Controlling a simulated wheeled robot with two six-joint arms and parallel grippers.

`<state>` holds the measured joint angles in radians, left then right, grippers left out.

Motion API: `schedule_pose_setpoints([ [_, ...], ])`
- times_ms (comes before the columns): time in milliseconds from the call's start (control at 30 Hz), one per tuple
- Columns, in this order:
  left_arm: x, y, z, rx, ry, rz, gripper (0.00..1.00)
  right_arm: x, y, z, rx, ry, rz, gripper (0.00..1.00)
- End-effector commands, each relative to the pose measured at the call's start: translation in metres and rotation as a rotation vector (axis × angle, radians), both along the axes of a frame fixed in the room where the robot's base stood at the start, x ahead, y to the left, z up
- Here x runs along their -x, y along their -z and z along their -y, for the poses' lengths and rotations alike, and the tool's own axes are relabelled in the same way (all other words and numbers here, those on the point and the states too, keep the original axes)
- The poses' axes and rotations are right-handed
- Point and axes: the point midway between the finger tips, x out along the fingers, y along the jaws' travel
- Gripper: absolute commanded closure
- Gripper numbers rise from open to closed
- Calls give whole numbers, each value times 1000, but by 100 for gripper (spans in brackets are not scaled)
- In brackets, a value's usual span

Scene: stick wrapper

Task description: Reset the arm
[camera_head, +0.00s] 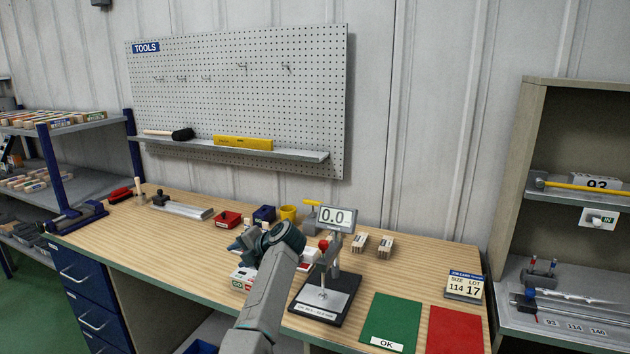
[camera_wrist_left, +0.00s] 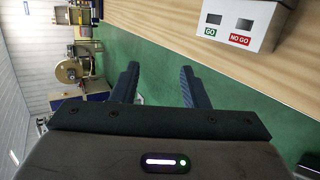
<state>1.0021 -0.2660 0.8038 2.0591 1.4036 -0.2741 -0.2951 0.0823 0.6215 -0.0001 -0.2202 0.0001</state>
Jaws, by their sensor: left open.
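My left arm (camera_head: 262,305) rises from the bottom middle of the head view, its bent wrist over the bench's front part. My left gripper shows clearly in the left wrist view (camera_wrist_left: 158,80), its two dark fingers apart with nothing between them. Green floor lies behind the fingers there. The white GO / NO GO box (camera_wrist_left: 242,24) is at the upper right of that view, apart from the fingers. In the head view the wrist partly hides that box (camera_head: 243,279). My right gripper is in neither view.
The wooden bench (camera_head: 220,270) carries a gauge stand (camera_head: 325,294) with a display close right of my arm. A green OK mat (camera_head: 391,320), a red mat (camera_head: 455,330) and a size card (camera_head: 464,286) lie further right. A yellow mug (camera_head: 288,213) stands behind the wrist.

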Motion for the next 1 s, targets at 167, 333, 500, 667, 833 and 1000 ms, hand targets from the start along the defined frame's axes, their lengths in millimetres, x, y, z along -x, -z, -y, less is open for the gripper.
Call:
schedule_pose_setpoints([
  [167,-4,5,-27,-123,72,134,59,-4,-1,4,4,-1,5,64],
  [333,2,3,-51,-315,205,290,59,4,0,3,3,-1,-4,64],
  [500,33,-1,-55,-607,458,422,59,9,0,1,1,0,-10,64],
  [667,80,10,-32,-875,764,437,59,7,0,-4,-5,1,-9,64],
  [833,149,51,4,-1104,1138,319,59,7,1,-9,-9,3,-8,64],
  [1000,235,112,26,-1242,1526,63,59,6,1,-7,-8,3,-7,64],
])
